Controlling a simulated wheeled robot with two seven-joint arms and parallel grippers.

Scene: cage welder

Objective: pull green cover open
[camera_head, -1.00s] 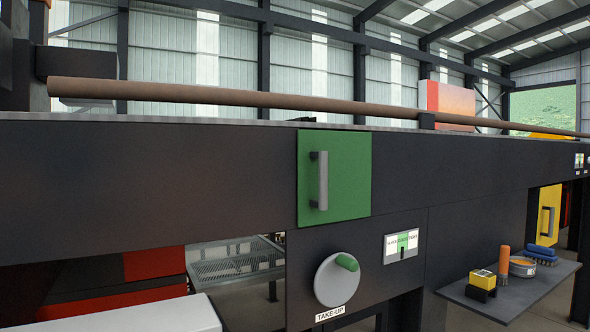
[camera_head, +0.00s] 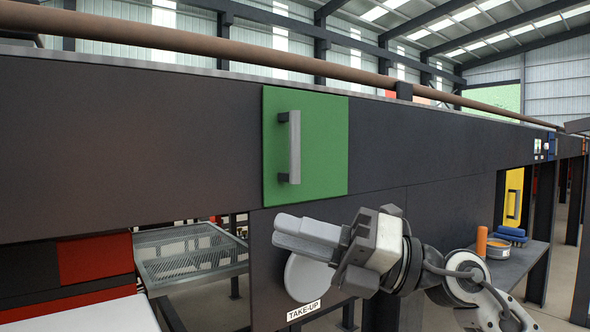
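My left gripper is not in view.
The round grey take-up dial (camera_head: 304,279) is partly hidden behind my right gripper. A side shelf (camera_head: 522,262) holds an orange cylinder (camera_head: 481,241), a tin and a blue brush. A wire-mesh table (camera_head: 190,254) stands at lower left. The beam face around the cover is clear.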

